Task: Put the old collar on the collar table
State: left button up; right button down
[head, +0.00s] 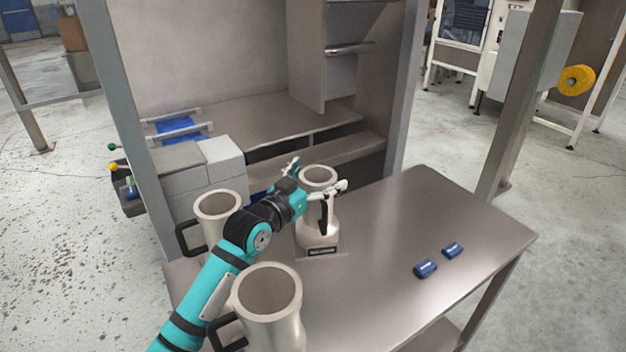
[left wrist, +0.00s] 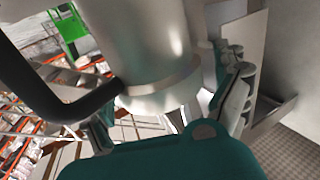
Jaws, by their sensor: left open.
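Three cream jug-like pieces with black handles stand on the metal table (head: 400,235): one at the back (head: 318,223), one at the left (head: 216,207) and one at the front (head: 268,292). I cannot tell which is the old collar. My left gripper (head: 318,178) is open at the back piece's upper part, with a finger on either side. Contact is not clear. In the left wrist view, a large cream body (left wrist: 150,50) with a black handle (left wrist: 45,95) fills the space ahead of the gripper. My right gripper is not in view.
A dark label block (head: 322,250) stands before the back piece. Two small blue items (head: 426,268) (head: 452,250) lie at the table's right side, with bare surface around them. Behind is a grey cabinet with a shelf (head: 270,120) and grey blocks (head: 180,175); a post (head: 520,100) stands at right.

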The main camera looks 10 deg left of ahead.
pick_arm(q)
jog(key=b+v, duration=0.1)
jog(key=v, duration=1.1)
jog(key=shift+b, duration=0.4)
